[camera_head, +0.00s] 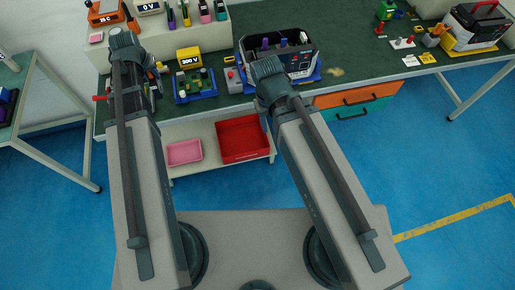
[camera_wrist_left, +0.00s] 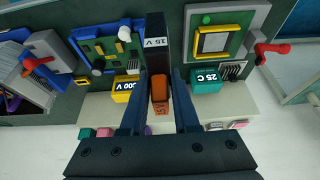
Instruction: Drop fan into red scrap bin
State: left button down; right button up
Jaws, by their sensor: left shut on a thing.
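The red scrap bin (camera_head: 243,138) stands open on the low shelf under the bench. In the head view my left gripper (camera_head: 150,90) is mostly hidden by its arm, over the left part of the bench. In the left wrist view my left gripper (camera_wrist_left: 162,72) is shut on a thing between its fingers. I cannot tell for sure that either is the fan. My right gripper is hidden behind its arm.
A pink bin (camera_head: 185,152) stands left of the red bin. On the bench are a blue-framed board (camera_head: 195,85), a yellow "200 V" display (camera_head: 188,57) and a dark tray of parts (camera_head: 290,62). The floor in front of the shelf is clear.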

aim_at(242, 143)
jog(key=k+l, duration=0.1)
jog(key=l, duration=0.25)
jog(key=k+l, duration=0.1)
jog(key=l, duration=0.25)
jog(key=k+l, duration=0.1)
jog(key=l, duration=0.25)
jog(key=k+l, duration=0.1)
jog(key=l, duration=0.25)
